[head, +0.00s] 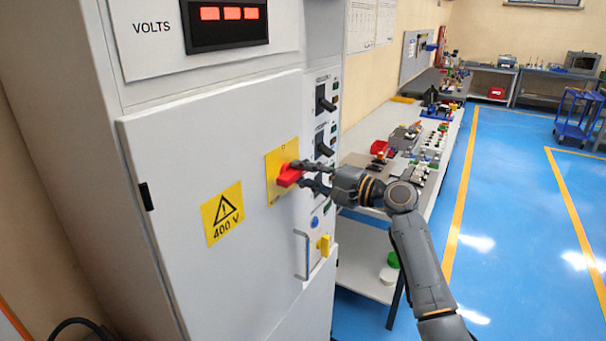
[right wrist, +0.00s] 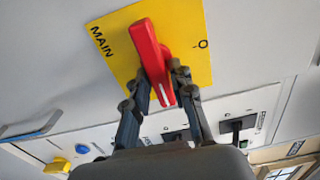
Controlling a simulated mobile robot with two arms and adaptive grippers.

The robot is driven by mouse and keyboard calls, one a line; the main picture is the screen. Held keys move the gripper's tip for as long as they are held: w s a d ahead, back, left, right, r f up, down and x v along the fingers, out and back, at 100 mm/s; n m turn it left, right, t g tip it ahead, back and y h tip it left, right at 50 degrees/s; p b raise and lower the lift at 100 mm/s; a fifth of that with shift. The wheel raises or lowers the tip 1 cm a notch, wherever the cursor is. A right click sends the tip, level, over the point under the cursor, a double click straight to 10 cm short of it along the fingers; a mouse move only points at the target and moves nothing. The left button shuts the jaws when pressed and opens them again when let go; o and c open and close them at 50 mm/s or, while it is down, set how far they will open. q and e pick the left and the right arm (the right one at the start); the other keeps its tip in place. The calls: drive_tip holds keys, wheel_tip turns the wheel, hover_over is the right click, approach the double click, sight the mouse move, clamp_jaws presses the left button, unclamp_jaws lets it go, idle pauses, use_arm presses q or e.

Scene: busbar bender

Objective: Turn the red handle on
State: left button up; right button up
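The red handle (head: 289,176) is on a yellow plate (head: 274,190) on the front of a grey cabinet. In the right wrist view the handle (right wrist: 152,60) shows as a long red bar with a white line at its near end. The plate (right wrist: 112,32) there reads MAIN and has an O mark on its right side. My right gripper (head: 301,174) is at the handle. Its fingers (right wrist: 161,80) lie on both sides of the bar, close against it, and appear shut on it. Part of the left fingertip is hidden by the handle. My left gripper is not in view.
The cabinet door (head: 180,200) carries a 400 V warning sign (head: 222,213). Black switches (head: 324,100), a metal pull handle (head: 302,255) and a yellow knob (head: 324,245) are to the right. A workbench (head: 432,185) with parts stands behind my right arm. Blue floor (head: 510,200) is clear at right.

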drive_tip(key=shift+o, duration=1)
drive_tip(key=shift+d, duration=0.15)
drive_tip(key=v, duration=1.1)
drive_tip(key=shift+s+d, duration=0.25)
drive_tip(key=shift+f, duration=0.15)
